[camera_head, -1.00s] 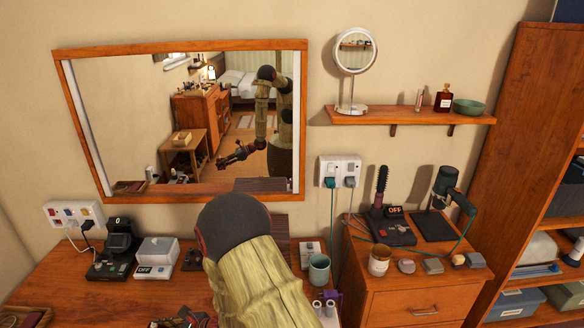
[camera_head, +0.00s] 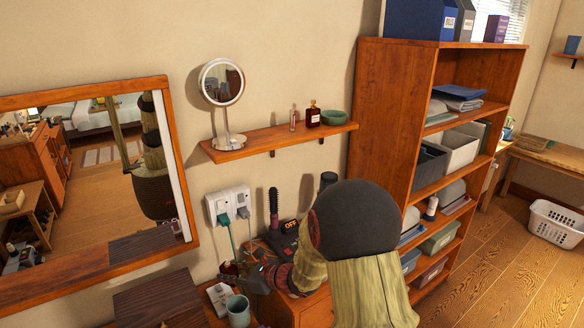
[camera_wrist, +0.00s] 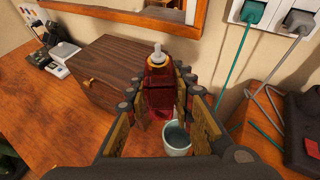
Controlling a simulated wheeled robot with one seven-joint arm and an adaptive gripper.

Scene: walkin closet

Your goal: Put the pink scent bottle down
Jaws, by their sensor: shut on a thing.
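The scent bottle, deep red-pink glass with a pale spray top, stands roughly upright between my fingers in the wrist view (camera_wrist: 160,88). My gripper (camera_wrist: 161,100) is shut on it. In the head view my gripper (camera_head: 246,277) is low below the wall shelf, near the sockets, partly hidden by my arm. The bottle shows there only as a small dark red shape (camera_head: 229,269). I cannot tell from these views whether its base touches the table top (camera_wrist: 75,130).
A grey-green cup (camera_wrist: 176,140) stands close by the bottle. A dark wooden box (camera_wrist: 105,72) is to its left. Sockets with cables (camera_head: 229,205) are on the wall behind. A wall shelf (camera_head: 270,138) holds a round mirror and small items. Bare table lies at the left.

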